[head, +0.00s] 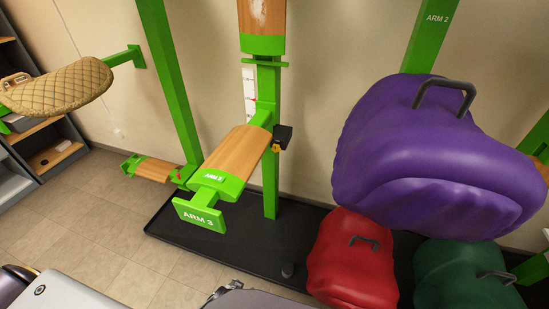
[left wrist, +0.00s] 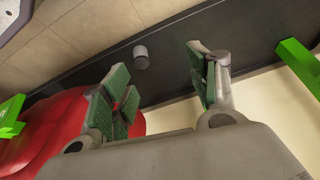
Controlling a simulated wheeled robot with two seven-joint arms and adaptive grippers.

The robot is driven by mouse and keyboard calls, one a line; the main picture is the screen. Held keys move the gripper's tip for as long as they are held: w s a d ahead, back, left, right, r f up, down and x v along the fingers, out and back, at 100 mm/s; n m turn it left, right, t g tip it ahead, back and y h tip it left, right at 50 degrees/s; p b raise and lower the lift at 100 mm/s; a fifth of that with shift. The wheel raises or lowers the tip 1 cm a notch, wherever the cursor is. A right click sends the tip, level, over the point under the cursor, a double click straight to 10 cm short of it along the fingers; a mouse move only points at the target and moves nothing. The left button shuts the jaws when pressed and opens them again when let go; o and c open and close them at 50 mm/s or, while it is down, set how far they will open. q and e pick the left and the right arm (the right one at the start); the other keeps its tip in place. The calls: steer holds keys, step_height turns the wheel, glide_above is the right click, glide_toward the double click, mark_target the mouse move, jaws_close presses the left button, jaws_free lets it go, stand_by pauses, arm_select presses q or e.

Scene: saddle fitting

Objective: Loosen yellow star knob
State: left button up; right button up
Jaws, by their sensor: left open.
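The yellow star knob (head: 276,148) is small in the head view. The knob is not visible in the left wrist view. My right gripper is not in view.
Purple (head: 430,150), red (head: 352,265) and green (head: 465,275) saddles stand at the right. A tan quilted pad (head: 60,90) hangs at the left. Tiled floor at the left is clear.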

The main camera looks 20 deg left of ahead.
arm_select(q)
steer(key=w+r+t+b, duration=0.3)
steer(key=w+r+b, duration=0.45)
steer(key=w, duration=0.65)
steer(key=w+r+t+b, duration=0.3)
steer(key=w+r+b, duration=0.45)
steer(key=w, duration=0.65)
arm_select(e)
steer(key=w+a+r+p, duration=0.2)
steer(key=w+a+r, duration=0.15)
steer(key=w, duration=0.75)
arm_select(q)
steer(key=w+r+t+b, duration=0.3)
steer(key=r+b, duration=0.4)
steer(key=r, duration=0.7)
steer(key=w+r+n+t+b, duration=0.1)
steer(key=w+r+t+b, duration=0.2)
steer(key=r+b, duration=0.4)
steer(key=shift+d+r+t, duration=0.25)
steer(key=shift+r+t, duration=0.05)
steer(key=shift+r, duration=3.15)
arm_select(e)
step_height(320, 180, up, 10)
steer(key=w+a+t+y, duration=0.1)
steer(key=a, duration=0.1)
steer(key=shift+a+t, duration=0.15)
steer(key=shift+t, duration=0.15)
